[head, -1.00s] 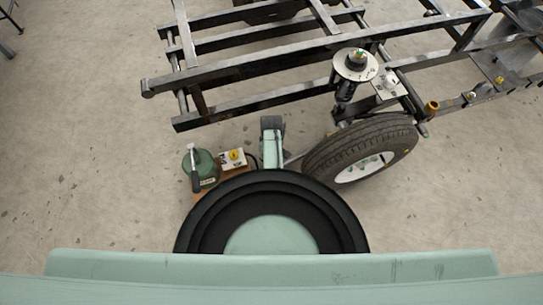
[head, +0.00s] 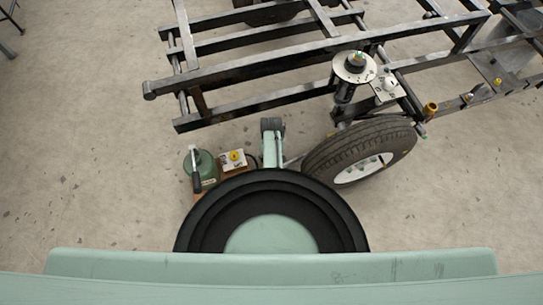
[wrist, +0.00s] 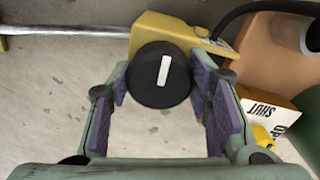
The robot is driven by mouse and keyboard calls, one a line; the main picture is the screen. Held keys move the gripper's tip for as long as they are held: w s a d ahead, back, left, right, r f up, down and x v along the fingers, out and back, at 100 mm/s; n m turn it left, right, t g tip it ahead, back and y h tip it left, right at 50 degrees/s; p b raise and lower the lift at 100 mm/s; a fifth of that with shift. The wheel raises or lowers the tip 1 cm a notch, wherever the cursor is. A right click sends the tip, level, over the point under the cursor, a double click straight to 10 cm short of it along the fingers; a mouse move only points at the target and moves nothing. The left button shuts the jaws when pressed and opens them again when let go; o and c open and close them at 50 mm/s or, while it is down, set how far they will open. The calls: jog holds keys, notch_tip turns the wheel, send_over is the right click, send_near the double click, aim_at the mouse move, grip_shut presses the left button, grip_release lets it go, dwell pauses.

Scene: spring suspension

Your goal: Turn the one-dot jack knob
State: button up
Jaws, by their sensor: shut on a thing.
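In the wrist view, a round black knob (wrist: 160,85) with a white pointer bar sits on a yellow box (wrist: 168,30). The bar is close to upright in the picture, its top tilted slightly right. No dot mark can be made out on the box from here. My gripper (wrist: 162,78) is shut on the knob, with a purple pad on its left and right sides. In the head view I cannot make out the knob or my gripper.
A tyre (head: 362,150), a strut (head: 344,98) and a steel frame (head: 255,66) stand close by.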

jog(key=m+p, duration=0.1)
jog(key=m, duration=0.4)
jog(key=shift+m, duration=0.3)
dwell(0.4)
jog(key=o, duration=1.1)
jog(key=shift+o, duration=0.2)
jog(key=shift+r, duration=0.1)
notch_tip(320, 180, up, 12)
